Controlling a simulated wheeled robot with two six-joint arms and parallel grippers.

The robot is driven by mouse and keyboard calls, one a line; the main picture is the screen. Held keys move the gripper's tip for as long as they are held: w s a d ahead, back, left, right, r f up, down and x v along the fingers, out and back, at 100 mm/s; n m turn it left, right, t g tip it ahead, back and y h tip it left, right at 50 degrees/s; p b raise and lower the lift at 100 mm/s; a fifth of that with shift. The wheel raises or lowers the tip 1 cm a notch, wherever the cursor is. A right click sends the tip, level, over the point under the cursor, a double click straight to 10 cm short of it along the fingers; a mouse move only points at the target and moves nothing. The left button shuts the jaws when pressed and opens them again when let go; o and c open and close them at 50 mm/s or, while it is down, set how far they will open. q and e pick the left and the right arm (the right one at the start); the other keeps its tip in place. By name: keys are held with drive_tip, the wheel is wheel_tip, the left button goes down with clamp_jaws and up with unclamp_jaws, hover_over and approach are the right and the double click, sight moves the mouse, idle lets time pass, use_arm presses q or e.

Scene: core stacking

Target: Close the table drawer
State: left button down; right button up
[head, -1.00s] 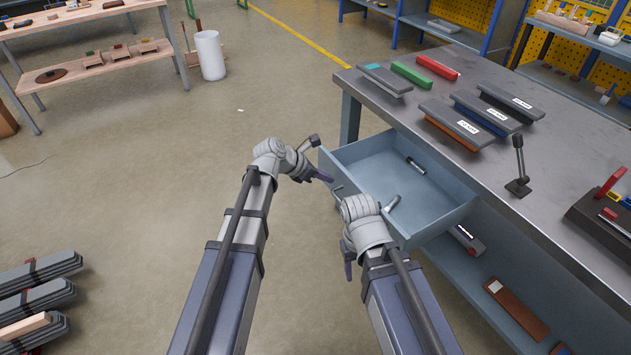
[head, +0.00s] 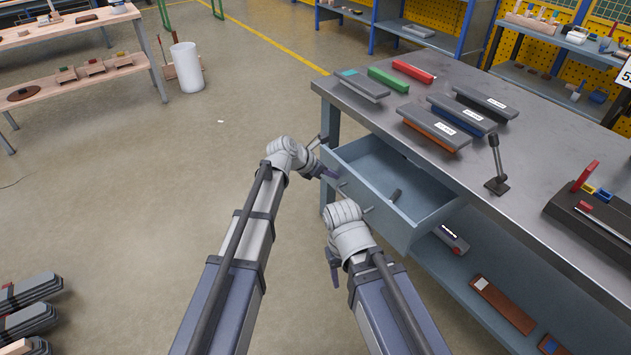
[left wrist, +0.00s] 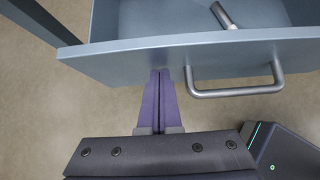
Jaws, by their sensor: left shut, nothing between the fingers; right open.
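The table drawer (head: 372,222) is blue-grey and stands partly pulled out of the metal workbench (head: 480,170). My left gripper (head: 328,172) is at the left part of the drawer's front. In the left wrist view its purple fingers (left wrist: 160,75) are shut with nothing between them. Their tips are at the drawer front (left wrist: 150,58), just left of the bar handle (left wrist: 235,92); I cannot tell if they touch. My right gripper (head: 334,275) is open, below and in front of the drawer's near end, apart from it; its fingers are partly hidden by its wrist.
A small metal cylinder (left wrist: 222,14) lies in the drawer. Several labelled blocks (head: 435,128) and a small stand (head: 496,170) are on the bench top. A lower shelf (head: 460,280) holds a few items.

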use_arm(q)
drive_tip(key=w+d, duration=0.3)
drive_tip(key=d, duration=0.1)
drive_tip(key=w+d, duration=0.3)
drive_tip(key=d, duration=0.2)
drive_tip(key=w+d, duration=0.3)
drive_tip(key=d, duration=0.1)
drive_tip(key=shift+w+d, duration=0.2)
drive_tip(key=shift+w, duration=0.2)
drive_tip(key=shift+s, duration=0.1)
drive_tip(key=shift+a, duration=0.2)
drive_tip(key=shift+s+a, duration=0.25)
drive_tip(key=shift+a, duration=0.05)
drive_tip(key=s+a, duration=0.2)
drive_tip(key=shift+a, duration=0.3)
drive_tip(key=p+v, duration=0.7)
drive_tip(key=v, duration=0.2)
drive_tip(key=shift+s+a+r, duration=0.15)
drive_tip(key=shift+a+r, duration=0.05)
drive_tip(key=shift+r, duration=0.15)
use_arm(e)
wheel_tip(320, 180, up, 7)
drive_tip(key=shift+s+d, duration=0.2)
drive_tip(key=shift+d, duration=0.25)
